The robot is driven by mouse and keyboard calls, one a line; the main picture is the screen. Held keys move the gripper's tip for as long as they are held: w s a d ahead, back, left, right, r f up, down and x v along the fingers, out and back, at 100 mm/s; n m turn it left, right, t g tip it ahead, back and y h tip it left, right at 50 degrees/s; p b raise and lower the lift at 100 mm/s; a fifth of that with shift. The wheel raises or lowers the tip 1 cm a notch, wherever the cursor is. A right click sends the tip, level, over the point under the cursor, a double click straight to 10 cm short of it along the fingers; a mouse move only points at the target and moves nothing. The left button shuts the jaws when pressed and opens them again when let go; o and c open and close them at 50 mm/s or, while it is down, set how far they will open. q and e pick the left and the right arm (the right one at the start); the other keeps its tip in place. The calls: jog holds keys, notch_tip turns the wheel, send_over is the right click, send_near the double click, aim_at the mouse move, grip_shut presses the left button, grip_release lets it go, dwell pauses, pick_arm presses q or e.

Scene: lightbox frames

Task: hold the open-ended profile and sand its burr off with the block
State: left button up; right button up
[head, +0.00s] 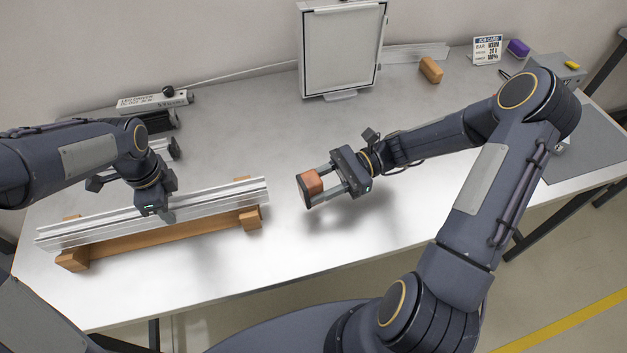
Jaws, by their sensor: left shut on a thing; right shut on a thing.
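The profile (215,202) is a long silver aluminium bar at the left, lying slanted along a wooden cradle (150,240). Its right end points toward the table's middle. My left gripper (155,212) comes down on the profile left of its middle and is shut on it; the fingers are partly hidden. My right gripper (322,187) is shut on the block (313,182), reddish brown with a dark face. It holds the block above the table, right of the profile's right end and apart from it. The burr is too small to make out.
A framed panel (340,50) stands at the back. An orange-brown block (431,70), a job card (487,50) and a purple object (518,48) are at the back right. An LED driver (153,101) lies at the back left. The table's middle is clear.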

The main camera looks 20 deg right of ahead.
jog(key=shift+w+d+f+m+t+y, duration=0.1)
jog(key=shift+w+d+m+t+y, duration=0.1)
jog(key=shift+d+m+t+y, duration=0.3)
jog(key=shift+w+d+f+m+t, duration=0.15)
jog(key=shift+m+t, duration=0.15)
jog(key=shift+t, duration=0.4)
jog(key=shift+a, duration=0.2)
jog(key=shift+w+a, duration=0.15)
jog(key=shift+a, duration=1.3)
jog(key=shift+w+a, duration=0.1)
jog(key=shift+a, duration=1.3)
jog(key=shift+w+a, duration=0.1)
jog(key=shift+a, duration=0.85)
jog(key=shift+w+d, duration=0.15)
jog(key=shift+w, duration=0.6)
jog(key=shift+w+d, duration=0.1)
jog(key=shift+w, duration=2.05)
jog(key=shift+s+a, duration=0.2)
jog(key=shift+s, duration=2.75)
